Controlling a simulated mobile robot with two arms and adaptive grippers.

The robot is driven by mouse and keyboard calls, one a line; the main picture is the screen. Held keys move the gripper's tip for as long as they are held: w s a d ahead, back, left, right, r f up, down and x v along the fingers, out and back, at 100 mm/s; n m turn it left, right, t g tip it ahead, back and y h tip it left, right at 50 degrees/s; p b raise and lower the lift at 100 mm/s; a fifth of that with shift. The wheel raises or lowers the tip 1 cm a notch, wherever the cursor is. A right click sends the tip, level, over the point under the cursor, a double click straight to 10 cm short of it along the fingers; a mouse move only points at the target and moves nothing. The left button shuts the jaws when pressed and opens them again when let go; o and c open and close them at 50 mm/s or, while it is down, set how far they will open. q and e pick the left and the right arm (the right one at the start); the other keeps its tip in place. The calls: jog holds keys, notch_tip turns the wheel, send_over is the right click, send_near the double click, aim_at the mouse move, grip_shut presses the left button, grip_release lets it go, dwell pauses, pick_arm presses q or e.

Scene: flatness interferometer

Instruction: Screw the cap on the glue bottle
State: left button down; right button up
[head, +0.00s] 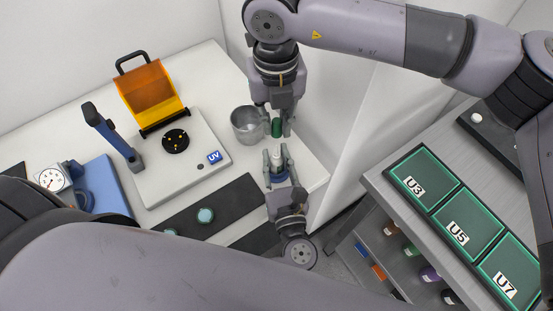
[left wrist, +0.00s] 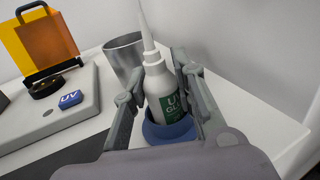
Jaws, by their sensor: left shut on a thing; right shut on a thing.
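The white glue bottle (left wrist: 165,84) has a green label and a pointed white nozzle. It stands upright in a blue holder (left wrist: 170,132). My left gripper (head: 277,164) is shut on the bottle (head: 276,151); its fingers lie on both sides of it in the left wrist view. My right gripper (head: 279,131) points down and is shut on a dark green cap (head: 277,127). In the head view the cap appears just beyond the nozzle, apparently apart from it; the height gap is hard to tell. The left wrist view shows the nozzle bare and no cap.
A metal cup (head: 246,125) stands close left of my right gripper. A UV device (head: 190,171) with an orange shield is further left. A dark mat (head: 228,208) carries small round pieces. A wall rises to the right; a side bench holds green trays (head: 468,226).

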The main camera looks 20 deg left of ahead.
aim_at(276, 137)
jog(key=shift+f, duration=0.1)
jog(key=shift+f, duration=2.4)
jog(key=shift+f, duration=0.9)
jog(key=shift+f, duration=0.55)
